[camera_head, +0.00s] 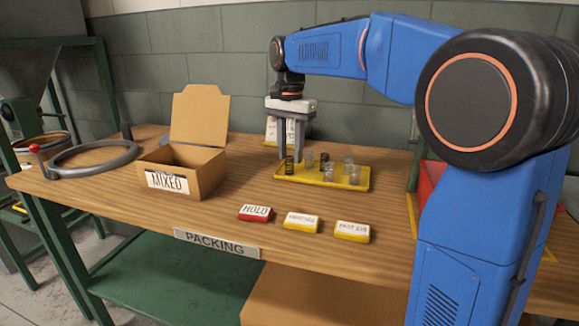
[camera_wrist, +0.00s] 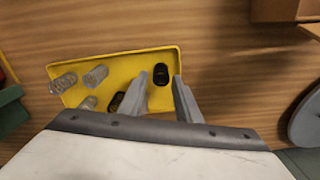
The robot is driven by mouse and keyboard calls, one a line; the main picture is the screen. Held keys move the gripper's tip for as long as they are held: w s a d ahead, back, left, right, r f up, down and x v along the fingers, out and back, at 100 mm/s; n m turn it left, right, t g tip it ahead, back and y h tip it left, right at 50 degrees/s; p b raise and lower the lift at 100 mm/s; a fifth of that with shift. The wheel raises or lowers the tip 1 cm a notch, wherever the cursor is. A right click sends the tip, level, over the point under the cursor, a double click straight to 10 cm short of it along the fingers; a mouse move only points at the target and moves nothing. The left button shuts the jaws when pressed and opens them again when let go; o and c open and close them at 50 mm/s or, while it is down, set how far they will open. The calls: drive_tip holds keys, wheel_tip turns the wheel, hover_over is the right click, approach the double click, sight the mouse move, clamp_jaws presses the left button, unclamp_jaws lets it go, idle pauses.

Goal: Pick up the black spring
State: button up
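A dark, black-looking spring (camera_head: 289,165) stands at the left end of the yellow tray (camera_head: 345,185). In the wrist view this spring (camera_wrist: 161,74) shows between the fingertips, with gaps on both sides. A second dark spring (camera_head: 324,161) stands further right in the tray; in the wrist view it (camera_wrist: 116,103) lies just left of the left finger, partly hidden. The frames do not clearly show a colour difference between the two. My gripper (camera_head: 291,154) points down over the tray's left end. Its fingers (camera_wrist: 160,80) are apart with nothing gripped.
Several silvery springs (camera_head: 348,164) share the tray. An open cardboard box marked MIXED (camera_head: 205,178) stands to the left. A red HOLD block (camera_head: 255,213) and two yellow blocks (camera_head: 301,222) lie in front. A grey ring (camera_head: 93,158) sits far left. Bare wood separates box and tray.

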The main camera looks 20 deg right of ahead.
sight(290, 157)
drive_tip(key=shift+a+f, duration=0.1)
drive_tip(key=shift+f, duration=1.45)
clamp_jaws()
